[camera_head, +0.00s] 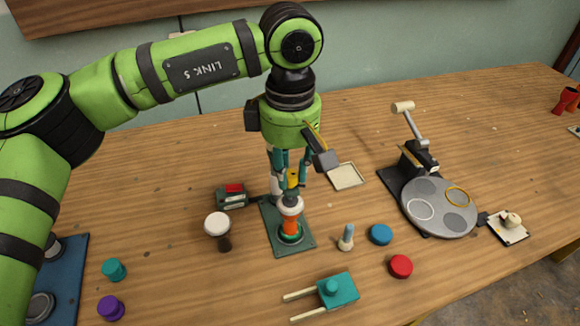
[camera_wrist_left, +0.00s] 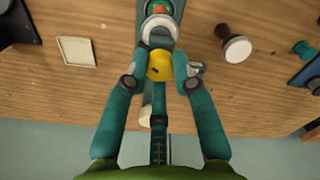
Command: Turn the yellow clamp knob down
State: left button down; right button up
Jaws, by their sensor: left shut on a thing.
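The yellow clamp knob (camera_head: 293,178) is at the upper part of an upright stand with a green base plate (camera_head: 299,243). In the left wrist view the yellow knob (camera_wrist_left: 160,68) sits between the two teal fingers. My left gripper (camera_head: 291,184) points down from above and is shut on the knob, with a finger on each side. Below the knob are a white collar (camera_head: 290,204) and an orange-red body (camera_head: 290,222). The fingers partly hide the knob and the stand's upper part. My right gripper is not in view.
A brown goblet-shaped piece with a white top (camera_head: 217,225) stands left of the stand. A pale square tray (camera_head: 346,176) lies behind right. Blue (camera_head: 380,234) and red (camera_head: 400,266) pucks and a teal block (camera_head: 341,290) lie in front. A grey round plate (camera_head: 438,208) stands right.

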aim_at(290, 174)
pick_arm(q)
jog(key=shift+s+f, duration=0.1)
jog(key=shift+f, duration=0.05)
jog(key=c, duration=1)
grip_release()
notch_tip(290, 174, up, 12)
